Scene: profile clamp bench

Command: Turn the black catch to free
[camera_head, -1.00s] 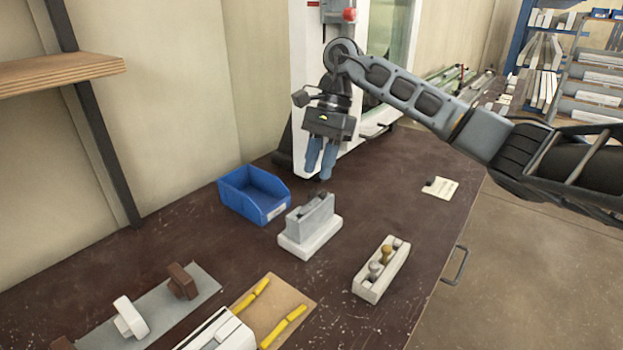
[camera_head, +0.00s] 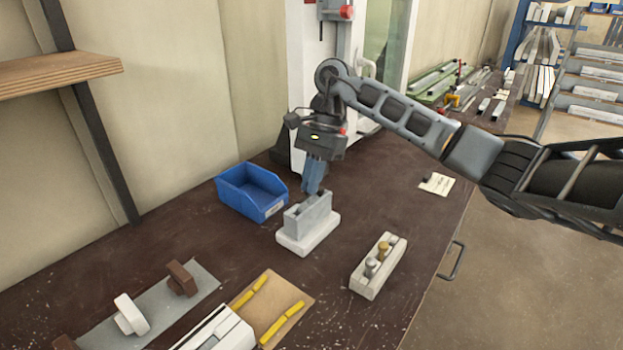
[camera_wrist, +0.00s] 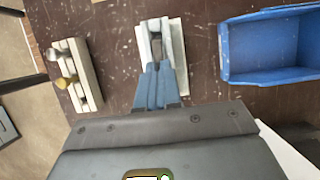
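The grey block (camera_head: 308,217) stands on a white base (camera_head: 293,243) on the bench. A small black part, apparently the catch (camera_wrist: 157,46), shows in the block's top slot in the wrist view; it is small and partly hidden by my fingers, so its turn position is unclear. My gripper (camera_head: 312,191) points down just above the far part of the block's top. I see nothing held, and I cannot tell whether the fingertips touch the catch.
A blue bin (camera_head: 251,192) stands left of the block, close by. A pale holder (camera_head: 378,266) with metal and brass pegs is at the right. A tan board (camera_head: 270,305) with yellow strips lies in front. A white machine column rises behind.

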